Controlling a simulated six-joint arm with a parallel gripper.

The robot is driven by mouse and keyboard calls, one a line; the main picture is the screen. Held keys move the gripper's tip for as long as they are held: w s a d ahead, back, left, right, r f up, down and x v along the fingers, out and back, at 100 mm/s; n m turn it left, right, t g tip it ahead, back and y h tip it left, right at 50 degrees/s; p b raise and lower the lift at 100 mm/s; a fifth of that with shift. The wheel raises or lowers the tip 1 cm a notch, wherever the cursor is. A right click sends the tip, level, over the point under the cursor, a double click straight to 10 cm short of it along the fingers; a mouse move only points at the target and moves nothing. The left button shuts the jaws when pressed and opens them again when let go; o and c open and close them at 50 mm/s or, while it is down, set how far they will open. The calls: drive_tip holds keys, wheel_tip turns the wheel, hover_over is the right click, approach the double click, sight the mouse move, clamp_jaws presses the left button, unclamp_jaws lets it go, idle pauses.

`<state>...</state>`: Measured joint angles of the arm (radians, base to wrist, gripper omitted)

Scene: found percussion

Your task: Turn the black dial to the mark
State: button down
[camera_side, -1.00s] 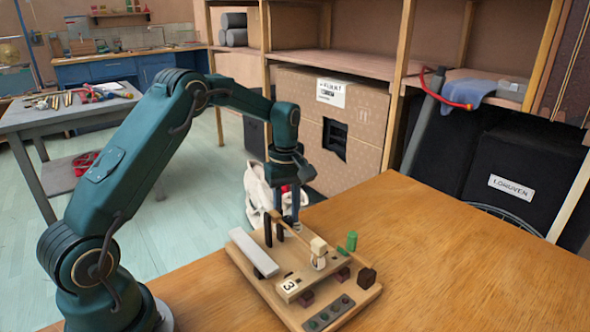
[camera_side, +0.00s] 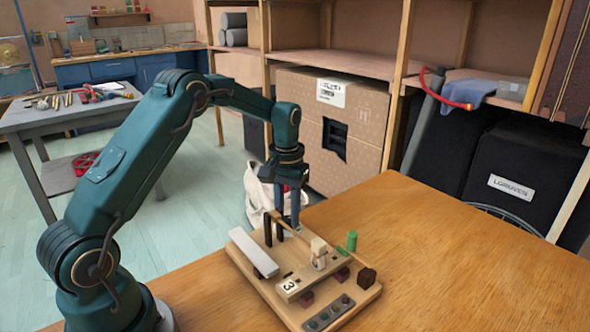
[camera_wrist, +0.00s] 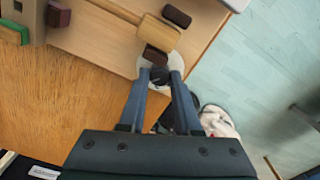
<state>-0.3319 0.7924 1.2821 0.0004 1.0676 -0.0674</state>
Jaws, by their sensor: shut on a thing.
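The black dial (camera_wrist: 160,76) sits on a pale round plate (camera_wrist: 145,66) at the board's edge in the wrist view. My gripper (camera_wrist: 161,80) has its two blue-grey fingers on either side of the dial, shut on it. In the side view my gripper (camera_side: 288,222) points straight down at the far corner of the wooden board (camera_side: 362,299). The dial is hidden there behind the fingers and dark posts. I cannot make out the mark in either view.
The board carries a pale bar (camera_side: 253,252), a number 3 label (camera_side: 289,286), a cream block (camera_side: 318,246), a green peg (camera_side: 351,241) and a dark brown block (camera_side: 366,277). A wooden mallet-like piece (camera_wrist: 165,30) lies near the dial. The table's right side (camera_side: 470,250) is clear.

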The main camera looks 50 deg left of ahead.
sight(289, 218)
drive_tip(key=m, duration=0.3)
drive_tip(key=shift+m, duration=0.3)
idle(0.3)
drive_tip(key=c, duration=0.6)
unclamp_jaws()
drive_tip(key=shift+r, duration=2.6)
drive_tip(key=shift+d, duration=0.15)
